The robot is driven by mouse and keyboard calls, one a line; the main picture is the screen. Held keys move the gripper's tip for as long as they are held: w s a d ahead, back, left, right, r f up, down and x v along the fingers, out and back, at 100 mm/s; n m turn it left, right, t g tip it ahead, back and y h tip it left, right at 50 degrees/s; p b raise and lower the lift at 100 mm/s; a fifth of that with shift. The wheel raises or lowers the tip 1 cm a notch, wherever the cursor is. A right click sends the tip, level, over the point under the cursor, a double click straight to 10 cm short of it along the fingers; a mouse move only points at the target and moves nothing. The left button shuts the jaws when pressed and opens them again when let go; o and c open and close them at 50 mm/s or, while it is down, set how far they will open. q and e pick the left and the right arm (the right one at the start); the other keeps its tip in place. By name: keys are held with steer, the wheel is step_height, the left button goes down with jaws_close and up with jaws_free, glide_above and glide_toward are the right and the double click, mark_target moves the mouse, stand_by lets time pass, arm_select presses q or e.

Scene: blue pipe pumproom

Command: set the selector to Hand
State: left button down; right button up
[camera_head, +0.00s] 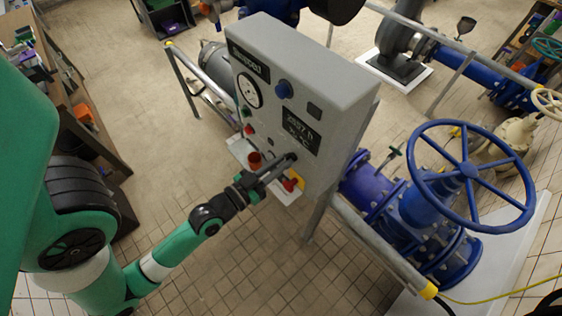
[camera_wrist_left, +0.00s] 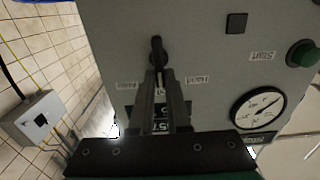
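The grey control panel (camera_head: 300,85) stands upright on its frame in the middle of the head view. Its black selector knob (camera_wrist_left: 156,48) is near the top centre of the left wrist view, with its bar roughly upright there. A white label (camera_wrist_left: 127,86) lies left of it and another (camera_wrist_left: 197,80) right of it; both are small and appear upside down. My left gripper (camera_head: 283,164) reaches the panel's lower part from the left. My right gripper is not in view.
A green button (camera_wrist_left: 303,54) and a round gauge (camera_wrist_left: 258,107) are on the panel. A red knob on yellow (camera_head: 292,184) sits close to my left gripper. A big blue handwheel (camera_head: 470,170) stands right of the panel. The tiled floor (camera_head: 225,245) in front is clear.

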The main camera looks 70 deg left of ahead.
arm_select(q)
steer(key=shift+n, duration=0.4)
steer(key=shift+s+a+f+n+b, duration=0.15)
steer(key=shift+n+b, duration=0.1)
steer(key=shift+n, duration=1.05)
steer(key=shift+a+n+b, duration=0.2)
steer(key=shift+n+b, duration=0.1)
steer(key=shift+n, duration=1)
steer(key=shift+s+a+f+n+b, duration=0.15)
steer(key=shift+n+b, duration=0.1)
steer(key=shift+n, duration=1.05)
steer(key=shift+r, duration=0.1)
steer(key=c, duration=0.9)
jaws_free()
